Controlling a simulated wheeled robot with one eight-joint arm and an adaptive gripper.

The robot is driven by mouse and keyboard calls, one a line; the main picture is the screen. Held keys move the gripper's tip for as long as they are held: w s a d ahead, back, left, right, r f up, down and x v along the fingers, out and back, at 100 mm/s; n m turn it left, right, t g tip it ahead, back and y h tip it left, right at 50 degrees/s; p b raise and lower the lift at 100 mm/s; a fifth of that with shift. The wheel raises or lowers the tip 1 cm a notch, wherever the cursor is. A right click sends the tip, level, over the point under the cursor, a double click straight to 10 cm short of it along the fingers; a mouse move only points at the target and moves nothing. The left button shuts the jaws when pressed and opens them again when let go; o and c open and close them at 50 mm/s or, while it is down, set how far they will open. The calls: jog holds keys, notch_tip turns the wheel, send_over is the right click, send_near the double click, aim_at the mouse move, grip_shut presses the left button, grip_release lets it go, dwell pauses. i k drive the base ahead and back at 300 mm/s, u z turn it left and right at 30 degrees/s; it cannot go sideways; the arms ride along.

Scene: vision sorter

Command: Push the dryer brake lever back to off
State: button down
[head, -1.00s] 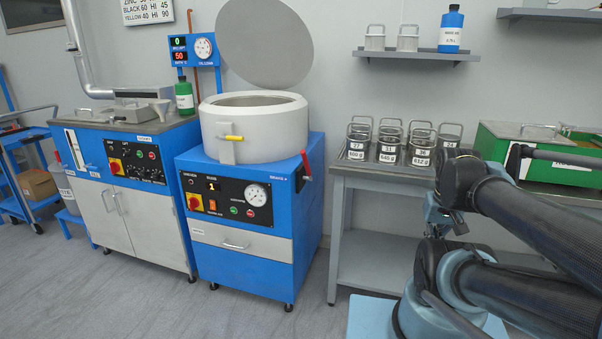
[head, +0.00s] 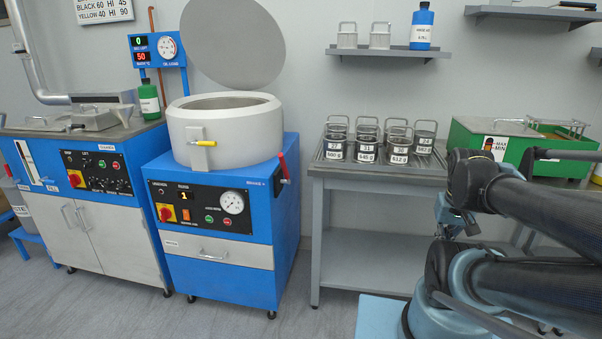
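The dryer (head: 220,222) is a blue cabinet with a round cream drum (head: 227,130) on top, its round grey lid (head: 234,42) standing open. The red brake lever (head: 282,167) is on the dryer's upper right side, beside the "BRAKE" label, and stands near upright with a slight tilt. A yellow handle (head: 205,143) is on the drum front. My arm comes in from the right edge, well to the right of the lever, with the bench between them. My gripper's fingers cannot be made out; nothing of mine touches the lever.
A grey bench (head: 350,187) right of the dryer bears several labelled canisters (head: 366,152). A green box (head: 500,140) stands farther right. A blue machine (head: 95,165) stands left of the dryer. A wall shelf (head: 387,53) hangs above. The floor before the dryer is clear.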

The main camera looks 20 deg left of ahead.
aim_at(280, 156)
jog(key=u, duration=0.8)
